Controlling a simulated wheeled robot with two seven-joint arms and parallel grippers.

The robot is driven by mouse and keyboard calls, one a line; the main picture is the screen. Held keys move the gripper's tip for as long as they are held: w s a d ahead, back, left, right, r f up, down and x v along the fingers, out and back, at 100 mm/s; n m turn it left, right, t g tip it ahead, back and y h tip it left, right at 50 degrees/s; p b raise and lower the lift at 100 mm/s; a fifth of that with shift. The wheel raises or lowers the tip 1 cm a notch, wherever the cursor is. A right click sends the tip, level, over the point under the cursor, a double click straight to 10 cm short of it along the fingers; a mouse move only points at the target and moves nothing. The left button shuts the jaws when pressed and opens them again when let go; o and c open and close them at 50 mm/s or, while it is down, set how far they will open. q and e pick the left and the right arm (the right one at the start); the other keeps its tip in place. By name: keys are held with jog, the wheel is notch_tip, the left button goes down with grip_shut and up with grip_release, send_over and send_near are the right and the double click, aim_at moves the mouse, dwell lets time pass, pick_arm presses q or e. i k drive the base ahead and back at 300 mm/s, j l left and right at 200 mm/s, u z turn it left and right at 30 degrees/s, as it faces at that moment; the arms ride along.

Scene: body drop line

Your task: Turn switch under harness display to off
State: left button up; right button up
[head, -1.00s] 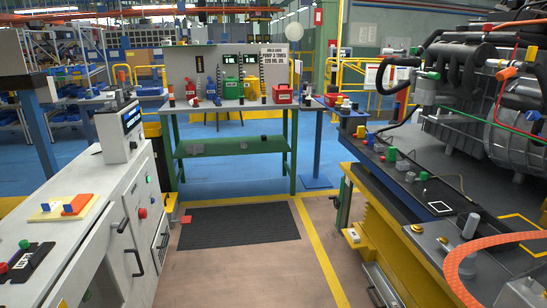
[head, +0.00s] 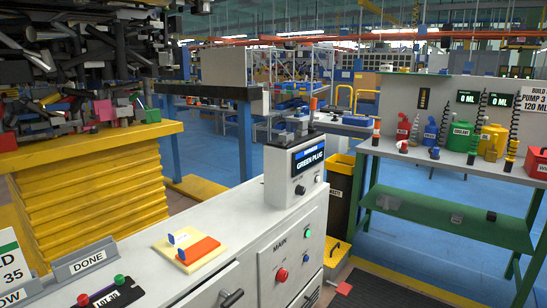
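The harness display (head: 309,158) is a lit blue screen reading "GREEN PLUG" on the front of a pale grey box (head: 283,179). The box stands at the far end of a white cabinet top (head: 235,215). A small dark knob, the switch (head: 300,189), sits on the box face below the screen. Its setting is too small to read. A small pale knob or light is to its right. Neither of my grippers is in view.
The cabinet front has a red button (head: 282,275), a green button (head: 307,233) and handles. On top lie a yellow plate (head: 190,243) with blue and orange parts and a "DONE" sign (head: 86,259). A green bench (head: 450,160) stands right. Blue floor lies between.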

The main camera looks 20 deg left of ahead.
aim_at(300, 190)
jog(key=i+l+u, duration=0.4)
jog(key=l, duration=0.25)
jog(key=i+l+u, duration=0.25)
jog(key=l, duration=0.15)
jog(key=i+l+u, duration=0.2)
jog(key=l, duration=0.2)
jog(key=k, duration=0.05)
